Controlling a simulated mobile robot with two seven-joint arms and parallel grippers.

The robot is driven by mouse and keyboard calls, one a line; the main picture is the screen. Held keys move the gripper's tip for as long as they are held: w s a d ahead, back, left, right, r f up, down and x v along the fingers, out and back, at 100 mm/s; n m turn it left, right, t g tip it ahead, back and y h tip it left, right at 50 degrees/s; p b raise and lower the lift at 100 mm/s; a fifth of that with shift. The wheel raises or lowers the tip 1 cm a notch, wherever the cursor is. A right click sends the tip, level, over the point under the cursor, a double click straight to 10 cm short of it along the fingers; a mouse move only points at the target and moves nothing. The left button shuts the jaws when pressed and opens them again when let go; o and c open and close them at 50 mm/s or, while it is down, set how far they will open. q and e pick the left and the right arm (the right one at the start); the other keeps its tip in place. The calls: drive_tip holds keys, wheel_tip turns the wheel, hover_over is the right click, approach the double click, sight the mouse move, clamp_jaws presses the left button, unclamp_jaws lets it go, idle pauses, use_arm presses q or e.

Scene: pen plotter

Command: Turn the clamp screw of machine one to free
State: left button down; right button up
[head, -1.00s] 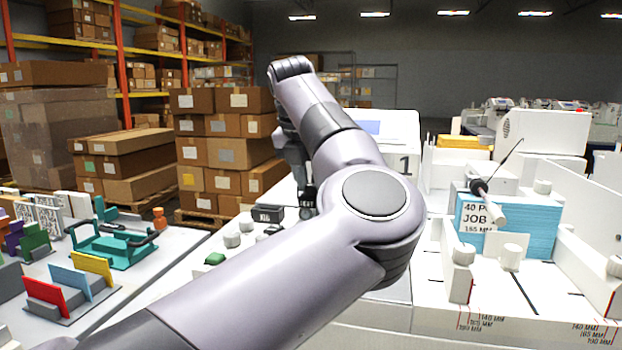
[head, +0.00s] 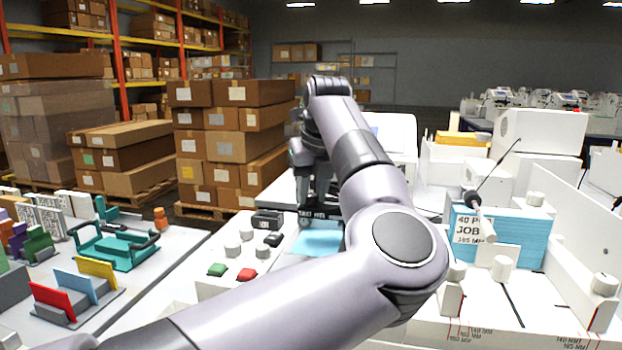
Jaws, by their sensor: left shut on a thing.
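Machine one (head: 397,135) is a white plotter, partly hidden behind my left arm. A small dark lettered plate (head: 318,216) sits at its front, with lettering too small to read surely. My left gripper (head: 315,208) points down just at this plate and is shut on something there. That is most likely the clamp screw, which is hidden by the fingers, so its turned position cannot be told. A light blue sheet (head: 318,243) lies just in front of the gripper. My right gripper is not in view.
A green button (head: 217,269), a red button (head: 246,274) and white knobs are on the near panel. At right a neighbouring machine holds a blue paper stack (head: 520,238) and a pen-like arm (head: 478,205). A teal tool (head: 118,244) and coloured cards stand on the left table.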

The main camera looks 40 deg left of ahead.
use_arm(q)
drive_tip(key=n+p, duration=0.1)
drive_tip(key=n, duration=0.1)
drive_tip(key=n+g+p, duration=0.1)
drive_tip(key=p, duration=0.1)
drive_tip(key=shift+w+r+n+y, duration=0.1)
drive_tip(key=shift+r+n+y, duration=0.2)
drive_tip(key=shift+n+y, duration=0.1)
drive_tip(key=n+g+p, duration=0.2)
drive_tip(key=n+p, duration=0.2)
drive_tip(key=shift+w, duration=0.1)
drive_tip(key=shift+w+f+n+g+h+p, duration=0.15)
drive_tip(key=shift+n+g+p, duration=0.15)
drive_tip(key=shift+n+p, duration=0.4)
drive_tip(key=shift+s+f+n+g+h+p, duration=0.15)
drive_tip(key=shift+n+g+p, duration=0.2)
drive_tip(key=shift+n, duration=0.65)
drive_tip(key=shift+w, duration=0.1)
drive_tip(key=c, duration=0.8)
unclamp_jaws()
drive_tip(key=shift+c, duration=0.2)
drive_tip(key=v, duration=0.7)
